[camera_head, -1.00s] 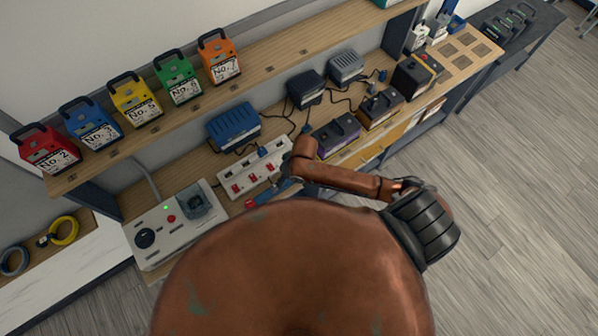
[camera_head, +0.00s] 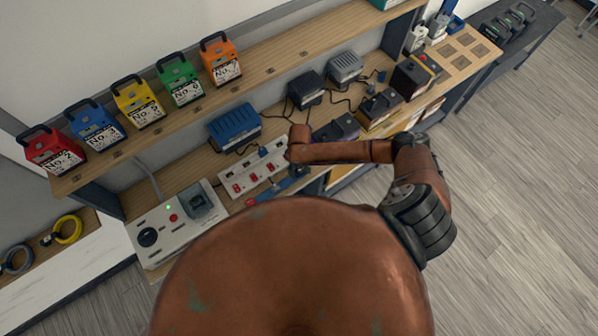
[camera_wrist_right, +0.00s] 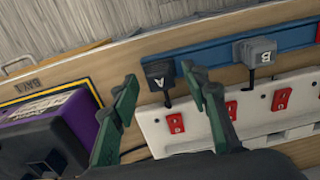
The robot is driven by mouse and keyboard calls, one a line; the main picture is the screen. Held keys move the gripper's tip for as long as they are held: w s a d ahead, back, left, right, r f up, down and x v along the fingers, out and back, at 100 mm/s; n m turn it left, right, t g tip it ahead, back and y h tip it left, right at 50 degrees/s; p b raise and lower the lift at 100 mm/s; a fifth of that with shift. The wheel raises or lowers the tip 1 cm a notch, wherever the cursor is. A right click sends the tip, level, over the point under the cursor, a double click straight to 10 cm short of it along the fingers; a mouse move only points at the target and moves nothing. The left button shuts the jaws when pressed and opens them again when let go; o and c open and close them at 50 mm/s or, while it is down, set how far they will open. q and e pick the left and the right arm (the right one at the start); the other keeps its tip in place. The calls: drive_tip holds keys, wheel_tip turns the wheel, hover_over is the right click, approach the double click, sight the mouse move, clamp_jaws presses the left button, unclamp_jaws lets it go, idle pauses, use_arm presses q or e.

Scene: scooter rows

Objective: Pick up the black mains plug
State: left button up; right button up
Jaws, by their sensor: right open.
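The black mains plug (camera_wrist_right: 160,70), marked A, sits at a blue rail (camera_wrist_right: 205,50) in the right wrist view. A grey plug (camera_wrist_right: 259,51) marked B sits further right along the rail. My right gripper (camera_wrist_right: 163,79) is open and empty. Its two green fingers appear on either side of the black plug, with their tips near it; whether they touch it I cannot tell. In the head view my right gripper (camera_head: 294,170) is above the bench at the right end of the white power strip (camera_head: 238,180), and the black plug cannot be made out. My left gripper is out of view.
The white strip with red switches (camera_wrist_right: 175,123) lies beside the rail. A purple and black battery (camera_wrist_right: 50,130) stands left of the fingers. In the head view, a blue charger (camera_head: 235,127) and a grey control box (camera_head: 178,220) flank the strip.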

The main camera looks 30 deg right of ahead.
drive_tip(key=shift+f, duration=0.55)
clamp_jaws()
